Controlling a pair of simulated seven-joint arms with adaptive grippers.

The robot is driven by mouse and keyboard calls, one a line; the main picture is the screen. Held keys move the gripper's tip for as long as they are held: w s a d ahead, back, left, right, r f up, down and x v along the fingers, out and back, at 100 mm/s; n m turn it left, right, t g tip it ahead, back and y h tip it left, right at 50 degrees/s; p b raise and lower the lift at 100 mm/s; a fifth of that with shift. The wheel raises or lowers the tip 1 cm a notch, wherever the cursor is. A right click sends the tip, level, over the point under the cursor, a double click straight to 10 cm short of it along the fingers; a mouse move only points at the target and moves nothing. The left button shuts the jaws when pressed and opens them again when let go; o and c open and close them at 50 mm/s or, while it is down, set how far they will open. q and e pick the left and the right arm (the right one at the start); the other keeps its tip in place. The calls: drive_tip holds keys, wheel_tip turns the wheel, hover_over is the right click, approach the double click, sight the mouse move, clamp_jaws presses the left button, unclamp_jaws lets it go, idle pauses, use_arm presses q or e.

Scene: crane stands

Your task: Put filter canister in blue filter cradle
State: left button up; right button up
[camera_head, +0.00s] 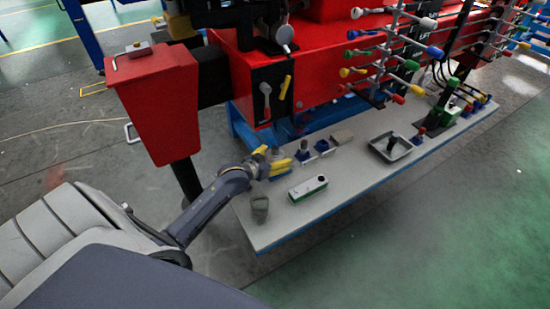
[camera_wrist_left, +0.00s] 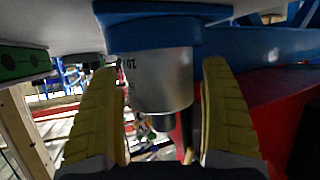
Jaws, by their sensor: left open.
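My left gripper (camera_head: 289,166) is low over the near left part of the grey bench, its yellow fingers spread. In the left wrist view, which looks upside down, its fingers (camera_wrist_left: 165,115) stand apart on either side of a silver cylinder, apparently the filter canister (camera_wrist_left: 162,80). I see gaps between the fingers and the canister, so it is not gripped. The canister's lower end meets a blue holder, apparently the blue filter cradle (camera_wrist_left: 150,35). In the head view a small grey cylinder (camera_head: 303,145) stands in a blue holder (camera_head: 303,156) just past the fingertips. The right gripper is out of view.
A white-and-green box (camera_head: 308,188) and a grey cup-like item (camera_head: 260,207) lie on the bench (camera_head: 340,195) nearer the front. A metal tray (camera_head: 391,148) is further right. A red machine (camera_head: 325,60) and a rack of coloured-tipped rods (camera_head: 385,55) stand behind.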

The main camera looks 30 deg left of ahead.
use_arm(q)
drive_tip(key=shift+r, duration=0.1)
drive_tip(key=d+v, duration=0.1)
drive_tip(key=v, duration=1.1)
drive_tip(key=shift+a, duration=0.45)
